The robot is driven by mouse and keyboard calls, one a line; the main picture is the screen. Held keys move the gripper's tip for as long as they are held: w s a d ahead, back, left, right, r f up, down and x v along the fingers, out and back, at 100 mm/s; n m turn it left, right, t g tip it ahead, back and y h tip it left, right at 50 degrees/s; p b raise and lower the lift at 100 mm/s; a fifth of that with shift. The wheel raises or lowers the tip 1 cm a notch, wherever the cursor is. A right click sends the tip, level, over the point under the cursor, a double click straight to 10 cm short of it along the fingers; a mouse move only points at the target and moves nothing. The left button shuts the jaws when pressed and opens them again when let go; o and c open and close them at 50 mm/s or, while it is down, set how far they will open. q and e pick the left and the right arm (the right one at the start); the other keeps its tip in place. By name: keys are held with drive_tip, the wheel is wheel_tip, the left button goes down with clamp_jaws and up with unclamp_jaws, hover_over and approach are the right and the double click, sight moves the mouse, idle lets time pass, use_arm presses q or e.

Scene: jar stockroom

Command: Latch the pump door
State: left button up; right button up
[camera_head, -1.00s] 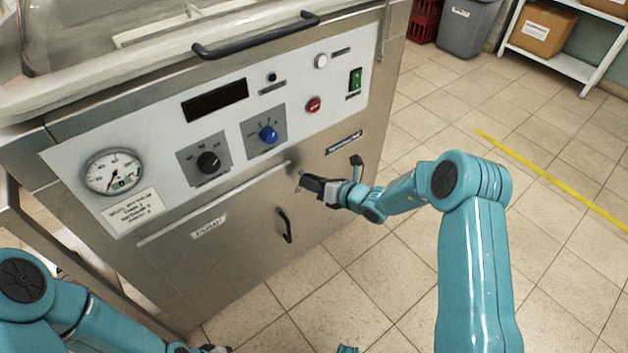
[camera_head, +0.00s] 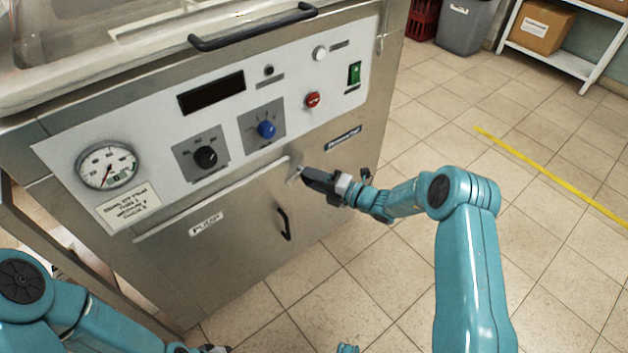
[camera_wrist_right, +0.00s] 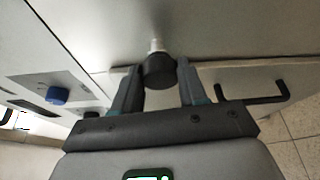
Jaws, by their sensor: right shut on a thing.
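The pump door (camera_head: 240,250) is the steel lower panel of the cabinet, with a PUMP label (camera_head: 205,226) and a black bar handle (camera_head: 284,224). It looks closed or nearly closed; I cannot tell if a small gap remains. My right gripper (camera_head: 306,176) is at the door's upper right corner, shut on the latch. In the right wrist view the latch shows as a dark round knob (camera_wrist_right: 160,72) on a pale stem, between the fingers. The latch's angle is mostly hidden in the head view. My left gripper (camera_head: 214,349) barely shows at the bottom edge.
The control panel (camera_head: 225,150) with gauge, dials and switches is just above the door. A black lid handle (camera_head: 253,28) juts out higher up. The tiled floor on the right is clear up to a grey bin (camera_head: 466,25) and a white shelf (camera_head: 555,62).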

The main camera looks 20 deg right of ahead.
drive_tip(key=shift+m, duration=0.7)
drive_tip(key=o, duration=1.1)
drive_tip(key=shift+c, duration=0.2)
drive_tip(key=p+v, duration=0.1)
drive_tip(key=v, duration=1.5)
drive_tip(key=shift+d+f+t+y+p, duration=0.2)
drive_tip(key=shift+f+t+y+p, duration=0.15)
drive_tip(key=shift+f, duration=0.15)
